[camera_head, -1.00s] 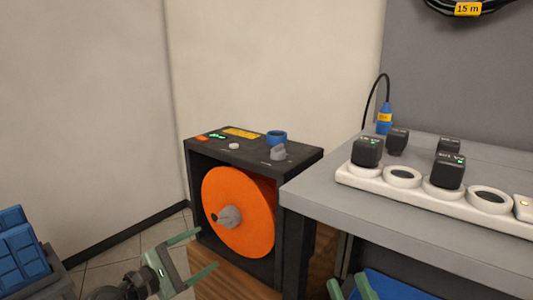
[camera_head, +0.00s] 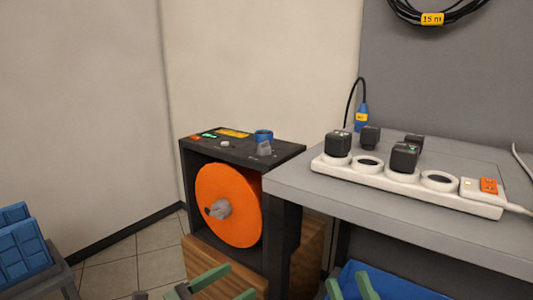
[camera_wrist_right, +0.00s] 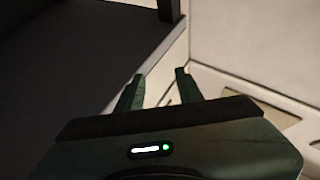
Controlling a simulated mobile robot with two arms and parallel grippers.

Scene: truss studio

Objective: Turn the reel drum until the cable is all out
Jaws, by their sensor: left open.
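The reel drum (camera_head: 230,195) is an orange disc in the front of a black box (camera_head: 278,220), with a grey knob (camera_head: 219,208) at its centre. I see no cable leaving the drum; whether any is wound behind the disc is hidden. My left gripper (camera_head: 228,285) is open and empty, at the bottom edge of the head view, below and in front of the drum, apart from it. My right gripper (camera_head: 350,287) is open at the bottom, right of the box; its parted fingers (camera_wrist_right: 157,90) also show in the right wrist view with nothing held.
A grey table (camera_head: 390,215) stands right of the box, bearing a white power strip (camera_head: 405,185) with several black adapters. A blue plug (camera_head: 361,117) on a black cable stands behind it. A coiled cable (camera_head: 450,18) hangs on the wall. Blue bins (camera_head: 22,250) are at left.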

